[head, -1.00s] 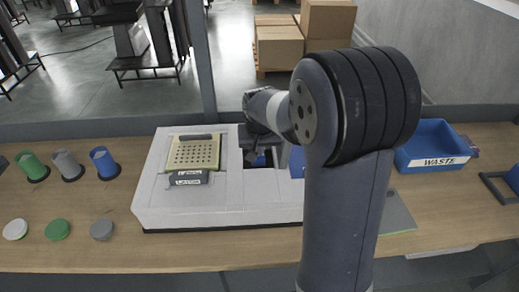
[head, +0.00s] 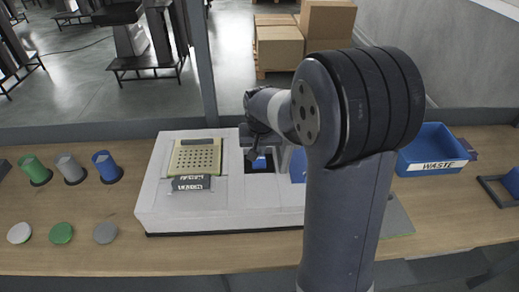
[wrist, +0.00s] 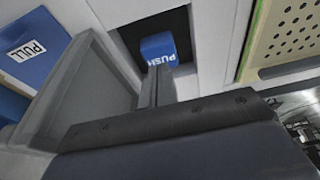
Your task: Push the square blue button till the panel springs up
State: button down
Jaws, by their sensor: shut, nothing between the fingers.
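The square blue button (wrist: 158,48), lettered PUSH, sits in a dark recess in the wrist view. It also shows as a small blue patch in the head view (head: 259,162). My gripper (wrist: 158,84) is shut and empty, with its tips right at the button's lettered end; I cannot tell whether they touch. In the head view my gripper (head: 254,154) is over the dark recess of the white housing (head: 215,220). Left of it are a perforated yellow panel (head: 195,156) and a dark lettered piece (head: 191,183) at the panel's front edge.
A blue part marked PULL (wrist: 35,48) and a grey plate (wrist: 85,85) lie left of the button. A blue WASTE bin (head: 433,150) stands at right. Coloured cups and discs stand at left. My arm hides part of the housing.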

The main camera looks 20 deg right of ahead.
jog(key=b+v, duration=0.1)
jog(key=v, duration=1)
jog(key=shift+w+r, duration=0.2)
jog(key=shift+r, duration=0.3)
